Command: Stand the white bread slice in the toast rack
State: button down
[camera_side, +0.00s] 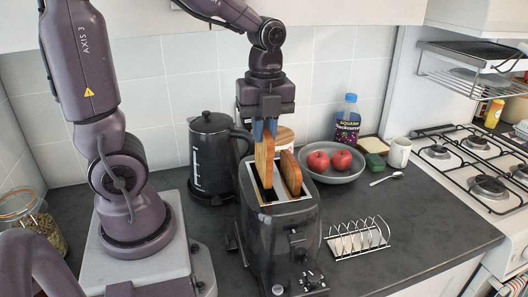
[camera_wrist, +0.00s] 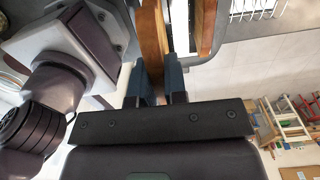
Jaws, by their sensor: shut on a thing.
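My gripper (camera_side: 265,128) points down above the black toaster (camera_side: 268,240), its blue fingers shut on the upper end of a golden-brown bread slice (camera_side: 265,163). This slice stands upright at the toaster's left slot and reaches higher than the second slice (camera_side: 291,172) in the right slot. In the wrist view the held slice (camera_wrist: 153,30) lies between the fingers (camera_wrist: 160,82), with the second slice (camera_wrist: 204,25) beside it. The held slice's lower end is hidden. The wire toast rack (camera_side: 357,240) stands empty on the counter, right of the toaster; it shows partly in the wrist view (camera_wrist: 256,9).
A black kettle (camera_side: 211,155) stands behind the toaster. A grey bowl (camera_side: 335,176) with two red apples, a spoon (camera_side: 386,179), a white mug (camera_side: 399,152), a bottle (camera_side: 347,122) and a flat cream item (camera_side: 372,145) are behind the rack. The gas hob (camera_side: 470,165) is at right.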

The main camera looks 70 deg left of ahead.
jog(key=shift+r, duration=2.5)
jog(key=shift+w, duration=0.1)
jog(key=w+d+n, duration=0.3)
jog(key=w+n, duration=0.4)
jog(key=w, duration=0.3)
jog(key=w+d+f+m, duration=0.2)
jog(key=w+f, duration=0.3)
jog(key=f, duration=0.6)
jog(key=w+d+f+m, duration=0.3)
jog(key=w+f+m, duration=0.2)
jog(key=f, duration=0.6)
jog(key=shift+w, duration=0.3)
jog(key=shift+d+f, duration=0.15)
